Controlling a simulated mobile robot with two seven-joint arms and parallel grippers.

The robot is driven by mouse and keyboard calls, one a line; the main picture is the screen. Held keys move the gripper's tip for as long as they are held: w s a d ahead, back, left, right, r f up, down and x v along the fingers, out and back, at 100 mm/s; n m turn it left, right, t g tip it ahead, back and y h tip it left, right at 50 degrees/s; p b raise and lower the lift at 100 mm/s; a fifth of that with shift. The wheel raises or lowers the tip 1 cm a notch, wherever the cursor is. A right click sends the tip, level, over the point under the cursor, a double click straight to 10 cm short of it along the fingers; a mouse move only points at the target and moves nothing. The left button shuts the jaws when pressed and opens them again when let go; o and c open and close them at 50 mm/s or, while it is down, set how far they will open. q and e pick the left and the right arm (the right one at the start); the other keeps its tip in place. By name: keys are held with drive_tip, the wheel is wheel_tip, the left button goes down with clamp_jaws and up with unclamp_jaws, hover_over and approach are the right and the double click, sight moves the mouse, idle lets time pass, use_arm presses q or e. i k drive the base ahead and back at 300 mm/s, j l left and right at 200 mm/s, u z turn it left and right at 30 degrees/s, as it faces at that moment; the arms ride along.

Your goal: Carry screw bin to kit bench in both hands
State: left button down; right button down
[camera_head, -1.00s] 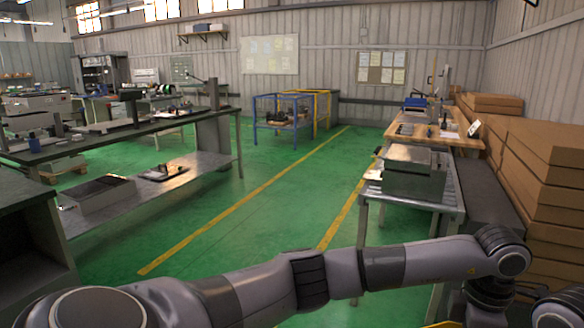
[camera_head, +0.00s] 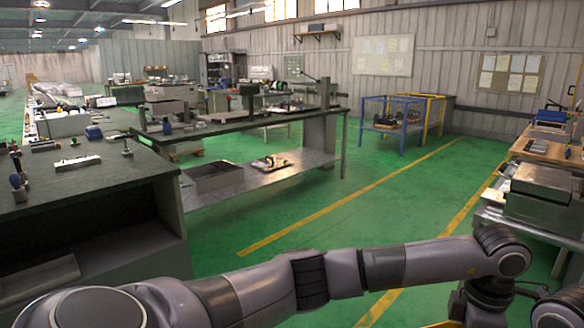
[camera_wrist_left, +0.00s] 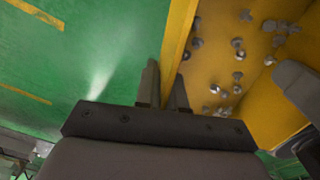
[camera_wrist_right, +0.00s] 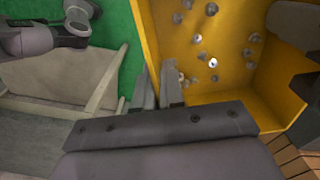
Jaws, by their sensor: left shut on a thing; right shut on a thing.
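The screw bin is a yellow open box with several loose screws and nuts in it. It shows in the left wrist view (camera_wrist_left: 181,28) and the right wrist view (camera_wrist_right: 146,28). My left gripper (camera_wrist_left: 165,88) is shut on one yellow wall, one finger on each side. My right gripper (camera_wrist_right: 158,88) is shut on another yellow wall the same way. A dark-topped bench (camera_head: 95,195) with small parts stands at the left. Which bench is the kit bench, I cannot tell.
A long bench with a lower shelf (camera_head: 250,122) stands at centre left. Blue and yellow frames (camera_head: 395,122) stand further back. A grey box (camera_head: 545,190) sits on a side table at the right. Green floor with yellow lines (camera_head: 350,200) lies open between them.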

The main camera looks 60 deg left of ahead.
sight(117, 174)
drive_tip(key=u, duration=2.05)
drive_tip(key=i+j+u, duration=0.2)
drive_tip(key=i+j, duration=0.3)
drive_tip(key=i, duration=0.2)
drive_tip(key=i+j, duration=0.3)
drive_tip(key=i, duration=0.2)
drive_tip(key=i+j, duration=0.3)
drive_tip(key=i, duration=0.2)
drive_tip(key=i+j, duration=0.3)
drive_tip(key=i, duration=0.15)
